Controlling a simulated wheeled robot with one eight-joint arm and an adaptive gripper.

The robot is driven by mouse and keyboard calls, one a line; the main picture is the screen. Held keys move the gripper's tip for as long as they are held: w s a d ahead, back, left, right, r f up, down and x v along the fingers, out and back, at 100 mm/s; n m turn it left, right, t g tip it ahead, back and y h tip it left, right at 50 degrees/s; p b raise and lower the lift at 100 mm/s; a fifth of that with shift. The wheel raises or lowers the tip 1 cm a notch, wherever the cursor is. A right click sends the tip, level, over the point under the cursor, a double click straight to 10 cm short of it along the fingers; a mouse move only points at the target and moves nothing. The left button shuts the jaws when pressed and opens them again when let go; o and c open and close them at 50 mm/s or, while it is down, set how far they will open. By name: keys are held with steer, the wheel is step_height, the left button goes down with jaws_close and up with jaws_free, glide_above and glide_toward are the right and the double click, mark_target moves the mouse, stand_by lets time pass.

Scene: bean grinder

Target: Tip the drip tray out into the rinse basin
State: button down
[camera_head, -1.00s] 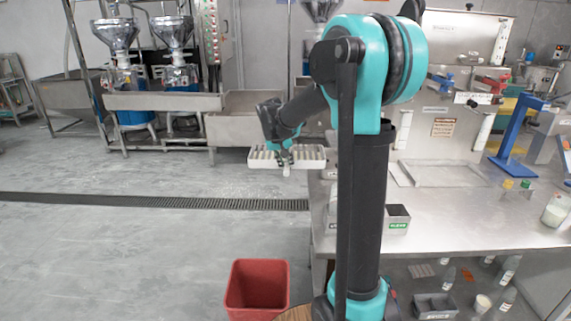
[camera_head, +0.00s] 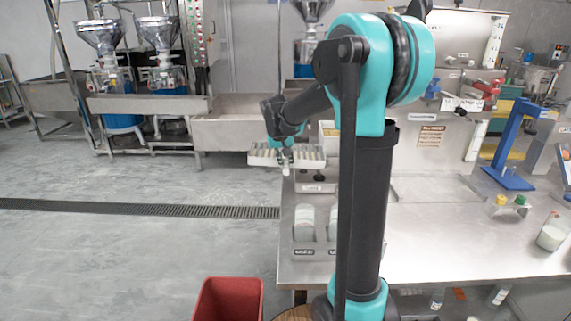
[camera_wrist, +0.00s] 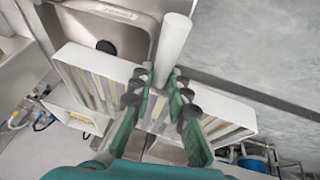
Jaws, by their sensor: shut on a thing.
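The drip tray (camera_head: 258,158) is a long white slotted tray, held up roughly level in the head view. My gripper (camera_head: 285,162) is shut on its white handle (camera_wrist: 174,42). The tray's slatted top also shows in the wrist view (camera_wrist: 66,56), crossing beyond my fingers (camera_wrist: 160,98). The rinse basin (camera_wrist: 122,32) looks like the steel sink with a dark drain, beside the tray in the wrist view. In the head view the basin (camera_head: 316,184) is partly hidden by the tray and arm. Liquid inside the tray cannot be made out.
The steel worktable (camera_head: 430,245) spreads right, with a blue stand (camera_head: 510,150) and a jar (camera_head: 552,235). A holder with white rounded items (camera_head: 304,224) sits at its left edge. A red bin (camera_head: 228,300) stands on the floor. Floor to the left is clear.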

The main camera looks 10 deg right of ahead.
mark_target(286, 160)
steer(key=shift+d+r+y, duration=0.15)
steer(key=shift+r+y, duration=0.45)
steer(key=shift+r, duration=0.2)
steer(key=shift+d+r+y, duration=0.1)
steer(key=shift+r+y, duration=0.5)
steer(key=shift+r, duration=0.15)
steer(key=shift+m+t, duration=0.3)
steer(key=shift+d+y, duration=0.1)
steer(key=shift+y, duration=0.7)
steer(key=shift+r, duration=0.1)
steer(key=shift+s+r, duration=0.15)
steer(key=shift+r, duration=0.15)
